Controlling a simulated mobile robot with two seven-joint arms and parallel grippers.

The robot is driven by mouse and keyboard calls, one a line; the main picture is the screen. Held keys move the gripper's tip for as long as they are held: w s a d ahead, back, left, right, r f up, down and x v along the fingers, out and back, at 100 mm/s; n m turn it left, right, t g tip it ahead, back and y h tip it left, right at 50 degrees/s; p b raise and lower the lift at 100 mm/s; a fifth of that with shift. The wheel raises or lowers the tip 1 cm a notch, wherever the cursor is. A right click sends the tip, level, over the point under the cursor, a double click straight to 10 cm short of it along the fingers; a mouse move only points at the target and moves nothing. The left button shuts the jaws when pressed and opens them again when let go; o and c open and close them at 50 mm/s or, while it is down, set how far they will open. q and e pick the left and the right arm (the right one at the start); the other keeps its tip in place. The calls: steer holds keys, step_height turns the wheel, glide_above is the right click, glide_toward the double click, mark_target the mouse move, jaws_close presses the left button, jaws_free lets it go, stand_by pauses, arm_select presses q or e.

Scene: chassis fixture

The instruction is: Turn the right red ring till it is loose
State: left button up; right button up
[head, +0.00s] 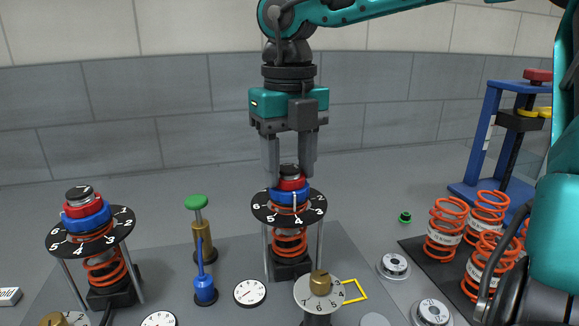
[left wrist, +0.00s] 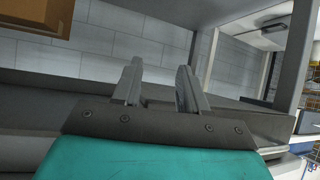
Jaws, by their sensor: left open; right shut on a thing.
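The right red ring (head: 291,184) sits near the top of the right spring unit, above a blue ring (head: 291,197) and a black numbered dial (head: 262,210). My right gripper (head: 290,178) points straight down from above, its two fingers on either side of the red ring and shut on it. The fingers hide the sides of the ring. On the left unit, another red ring (head: 81,208) sits above a blue ring (head: 88,220). My left gripper (left wrist: 157,88) is open and empty in the left wrist view, away from the spring units.
Between the units stand a green-topped brass plunger (head: 197,203) and a blue pump-like part (head: 205,289). A brass-knobbed dial (head: 319,291) stands in front. Several orange springs (head: 445,228) stand at the right, before a blue frame (head: 489,125).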

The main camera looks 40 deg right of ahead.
steer(key=n+p, duration=0.1)
steer(key=n, duration=0.4)
steer(key=n+p, duration=0.1)
steer(key=n, duration=0.3)
steer(key=shift+n, duration=0.3)
steer(key=o, duration=0.8)
steer(key=shift+o, duration=0.2)
step_height(320, 180, up, 7)
steer(key=p, duration=0.5)
steer(key=shift+r+p, duration=0.1)
steer(key=shift+p, duration=0.25)
